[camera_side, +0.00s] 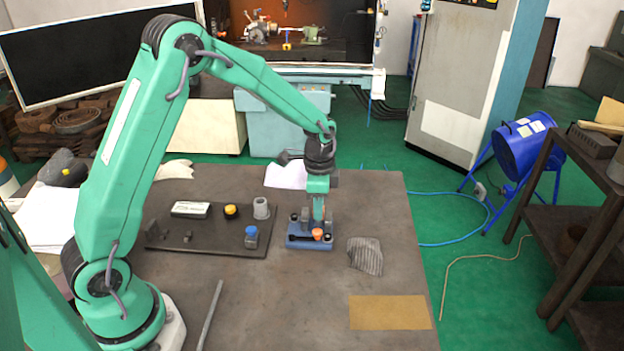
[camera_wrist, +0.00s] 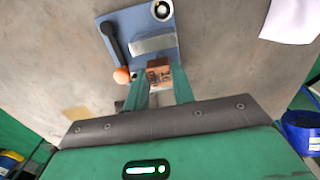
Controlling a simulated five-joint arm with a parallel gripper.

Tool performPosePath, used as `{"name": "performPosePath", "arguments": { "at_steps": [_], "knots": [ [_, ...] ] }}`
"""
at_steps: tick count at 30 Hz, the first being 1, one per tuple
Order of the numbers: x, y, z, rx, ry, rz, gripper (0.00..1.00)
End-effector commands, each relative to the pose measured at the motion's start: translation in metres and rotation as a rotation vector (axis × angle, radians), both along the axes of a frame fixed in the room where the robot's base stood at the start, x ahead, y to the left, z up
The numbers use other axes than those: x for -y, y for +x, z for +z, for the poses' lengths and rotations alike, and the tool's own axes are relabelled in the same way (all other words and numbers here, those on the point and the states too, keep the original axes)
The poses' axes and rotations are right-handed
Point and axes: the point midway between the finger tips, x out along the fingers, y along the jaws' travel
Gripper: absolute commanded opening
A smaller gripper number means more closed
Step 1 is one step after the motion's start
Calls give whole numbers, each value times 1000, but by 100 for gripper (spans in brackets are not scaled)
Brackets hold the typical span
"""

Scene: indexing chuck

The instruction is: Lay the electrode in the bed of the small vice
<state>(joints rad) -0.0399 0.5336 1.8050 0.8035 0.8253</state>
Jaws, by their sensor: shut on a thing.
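The small vice has a blue base (camera_side: 296,243) and stands on the table below my gripper. In the wrist view its blue base (camera_wrist: 128,20) carries a grey jaw (camera_wrist: 153,44) and a dark lever (camera_wrist: 112,40) with an orange knob (camera_wrist: 121,76). The electrode (camera_wrist: 158,67) is a copper-brown block between my fingertips, close to the vice's near edge in that view. My gripper (camera_side: 318,219) points down at the vice, shut on the electrode. In the side view the electrode cannot be made out clearly. I cannot tell whether it touches the bed.
A dark board (camera_side: 168,241) left of the vice carries a white box (camera_side: 190,209), a yellow-topped part, a grey cylinder (camera_side: 261,207) and a blue-topped part (camera_side: 251,236). A ribbed grey cloth (camera_side: 365,256) lies right of the vice. A tan sheet (camera_side: 390,312) lies nearer.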

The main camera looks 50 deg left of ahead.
Motion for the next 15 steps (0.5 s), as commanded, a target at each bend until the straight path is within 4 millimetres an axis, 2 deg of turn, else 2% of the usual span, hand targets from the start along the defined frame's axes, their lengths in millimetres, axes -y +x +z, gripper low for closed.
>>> {"name": "performPosePath", "arguments": {
  "at_steps": [1, 4, 5, 15],
  "knots": [
    [0, 0, 0, 0, 0, 0, 29],
    [0, 0, 0, 1, 0, 0, 49],
    [0, 0, 0, 1, 0, 0, 50],
    [0, 0, 1, 0, 0, 0, 50]
  ]
}}
